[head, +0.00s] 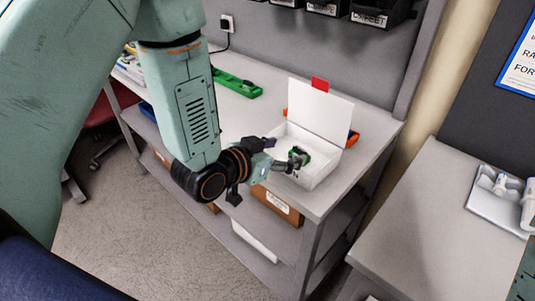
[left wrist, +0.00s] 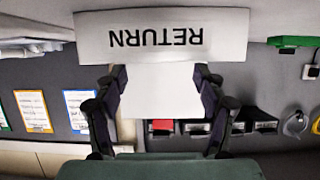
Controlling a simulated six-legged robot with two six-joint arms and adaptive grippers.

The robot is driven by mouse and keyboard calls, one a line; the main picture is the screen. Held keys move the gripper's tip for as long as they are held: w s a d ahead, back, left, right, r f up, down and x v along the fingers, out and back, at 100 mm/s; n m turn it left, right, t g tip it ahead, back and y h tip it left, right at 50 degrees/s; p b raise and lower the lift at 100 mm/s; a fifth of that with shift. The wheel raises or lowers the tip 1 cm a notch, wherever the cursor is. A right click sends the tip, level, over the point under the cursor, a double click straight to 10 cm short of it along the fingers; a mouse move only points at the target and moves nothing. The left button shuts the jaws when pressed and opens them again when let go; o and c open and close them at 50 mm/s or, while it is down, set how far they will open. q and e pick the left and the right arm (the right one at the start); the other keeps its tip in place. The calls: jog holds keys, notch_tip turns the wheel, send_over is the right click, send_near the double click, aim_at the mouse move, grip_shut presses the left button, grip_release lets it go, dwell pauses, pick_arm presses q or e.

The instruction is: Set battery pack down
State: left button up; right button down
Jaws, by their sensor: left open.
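A white box (head: 318,176) with its lid (head: 320,118) raised stands on the grey workbench, a red tab at the lid's top. A small green and dark item (head: 303,156), probably the battery pack, shows inside it, partly behind my fingers. My left gripper (head: 294,161) reaches in over the box's near left wall. In the left wrist view the picture is upside down; the left gripper's fingers (left wrist: 160,76) are spread apart, with the white lid behind them and the box's RETURN label (left wrist: 158,37) above. No battery pack is discernible between the fingers there. My right gripper is not in view.
An orange item (head: 352,138) lies behind the box. A green tool (head: 236,83) lies farther back on the bench. Dark labelled bins (head: 382,14) hang on the back panel. A separate grey table (head: 425,220) with a tray (head: 490,205) stands at right, across a gap.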

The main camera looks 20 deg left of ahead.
pick_arm(q)
jog(key=v, duration=0.6)
jog(key=shift+s+a, duration=0.15)
jog(key=s+a+f+n+g+y, duration=0.1)
jog(key=s+f+g, duration=0.2)
jog(key=s+f, duration=0.3)
jog(key=s+a+f+n+g+y, duration=0.15)
jog(key=s+f, duration=0.25)
jog(key=f, duration=0.4)
jog(key=s+a+f+n+g+y, duration=0.1)
jog(key=s+f+g, duration=0.3)
jog(key=s, duration=0.5)
jog(key=s+a+f+n+g+y, duration=0.1)
jog(key=s+f+g, duration=0.3)
jog(key=s, duration=0.5)
notch_tip(320, 180, down, 2)
jog(key=shift+a+f+y, duration=0.15)
jog(key=shift+a+y, duration=0.2)
jog(key=shift+a, duration=0.2)
jog(key=shift+n, duration=0.25)
jog(key=shift+c, duration=0.4)
